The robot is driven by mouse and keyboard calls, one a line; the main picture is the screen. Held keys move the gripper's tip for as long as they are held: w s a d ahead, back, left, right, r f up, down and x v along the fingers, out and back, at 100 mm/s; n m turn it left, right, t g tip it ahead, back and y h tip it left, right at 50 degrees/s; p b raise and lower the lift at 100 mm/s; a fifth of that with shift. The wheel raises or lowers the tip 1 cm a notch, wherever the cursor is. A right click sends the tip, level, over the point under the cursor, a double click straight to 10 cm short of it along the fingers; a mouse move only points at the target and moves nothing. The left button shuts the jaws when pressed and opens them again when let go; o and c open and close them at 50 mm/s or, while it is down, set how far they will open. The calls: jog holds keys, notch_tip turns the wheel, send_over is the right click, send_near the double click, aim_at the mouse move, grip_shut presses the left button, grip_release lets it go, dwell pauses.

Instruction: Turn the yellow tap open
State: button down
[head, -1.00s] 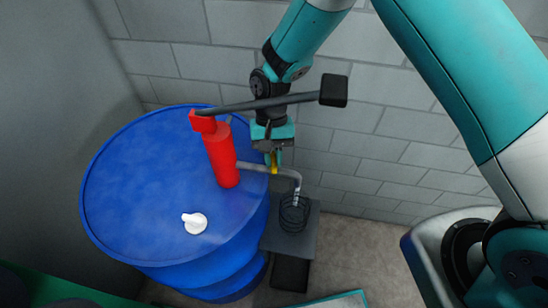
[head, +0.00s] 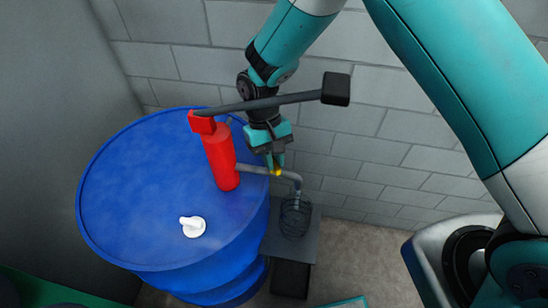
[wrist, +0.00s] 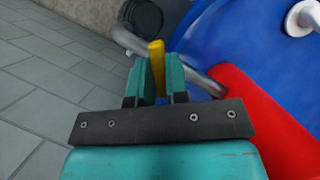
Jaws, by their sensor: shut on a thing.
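The yellow tap (head: 278,172) is a small lever on the grey spout pipe (head: 254,168) that comes out of the red pump (head: 221,160). In the wrist view the yellow lever (wrist: 157,62) stands between the two teal fingers of my gripper (wrist: 158,75), its tip showing beyond them. My gripper (head: 275,165) is shut on the lever, reaching down from above at a slant. Its fingers hide part of the lever in the head view. The lever's base is hard to make out.
The pump stands on a blue drum (head: 135,190) with a white cap (head: 192,227). The pump's dark handle (head: 270,101) passes across my wrist in the head view. A dark wire-like container (head: 295,216) stands on a grey stand under the spout. A block wall (head: 390,160) is behind.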

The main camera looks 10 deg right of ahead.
jog(key=c, duration=1.1)
grip_release()
jog(key=shift+w, duration=0.1)
jog(key=shift+w+a+r+b, duration=0.1)
jog(key=shift+r+b, duration=0.15)
jog(key=shift+b, duration=0.25)
jog(key=shift+w+a+r+b, duration=0.1)
jog(key=shift+w+a+b, duration=0.55)
jog(key=shift+w, duration=1.3)
jog(key=shift+w+a+r+b, duration=0.15)
jog(key=shift+w+a+b, duration=0.45)
jog(key=shift+w, duration=1.35)
jog(key=shift+w+a+r+b, duration=0.1)
jog(key=shift+w+a+b, duration=0.25)
jog(key=shift+w+b, duration=1.05)
jog(key=shift+w+p, duration=0.55)
